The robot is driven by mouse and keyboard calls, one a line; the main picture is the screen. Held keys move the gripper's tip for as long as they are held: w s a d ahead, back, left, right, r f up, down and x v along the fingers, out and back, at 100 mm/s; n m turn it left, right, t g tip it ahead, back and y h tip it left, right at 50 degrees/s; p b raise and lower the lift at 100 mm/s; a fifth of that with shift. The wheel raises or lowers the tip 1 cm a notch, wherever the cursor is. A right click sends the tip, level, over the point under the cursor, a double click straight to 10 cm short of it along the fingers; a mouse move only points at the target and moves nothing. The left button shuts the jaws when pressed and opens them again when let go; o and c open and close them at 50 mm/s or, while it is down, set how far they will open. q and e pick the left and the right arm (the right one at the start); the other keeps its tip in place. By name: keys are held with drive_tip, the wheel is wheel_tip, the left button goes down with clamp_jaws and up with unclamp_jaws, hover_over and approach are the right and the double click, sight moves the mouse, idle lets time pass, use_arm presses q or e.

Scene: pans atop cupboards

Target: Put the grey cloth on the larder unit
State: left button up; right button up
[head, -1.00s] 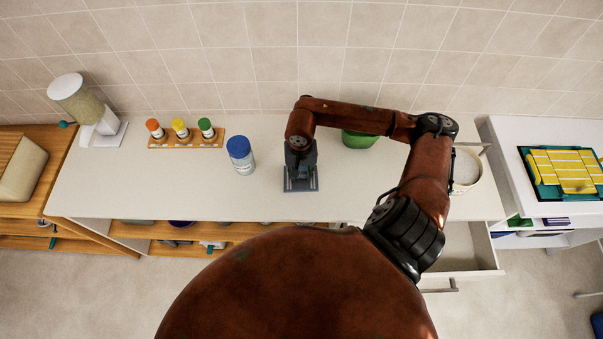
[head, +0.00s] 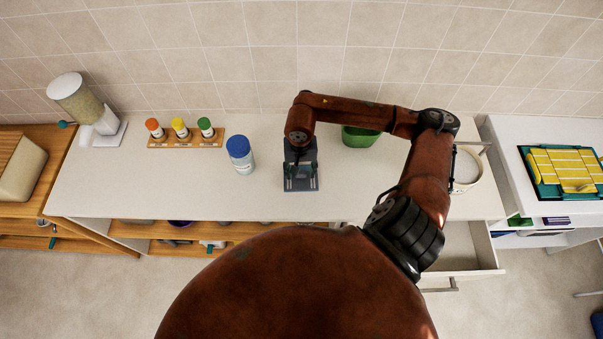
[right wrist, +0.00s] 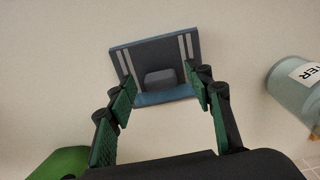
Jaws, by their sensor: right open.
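The grey cloth (right wrist: 150,51) lies flat on the white counter as a small folded rectangle with pale stripes, a blue edge and a raised grey block. In the head view it is partly hidden under my right gripper (head: 301,173). The right gripper is open, with its green-padded fingers pointing down at the cloth; in the right wrist view (right wrist: 165,88) the raised block shows between the fingertips. I cannot tell whether they touch it. My left gripper is out of view. I cannot tell which cupboard is the larder unit.
A blue-lidded jar (head: 240,155) stands left of the gripper, and a green container (head: 360,137) right of it. A rack of shakers (head: 185,140) and a dispenser (head: 90,105) stand further left. A yellow striped cloth (head: 560,168) lies on the right unit. A drawer (head: 468,246) is open.

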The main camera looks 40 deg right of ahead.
sight(301, 179)
wheel_tip(301, 179, up, 10)
drive_tip(key=b, duration=0.1)
drive_tip(key=shift+r, duration=0.25)
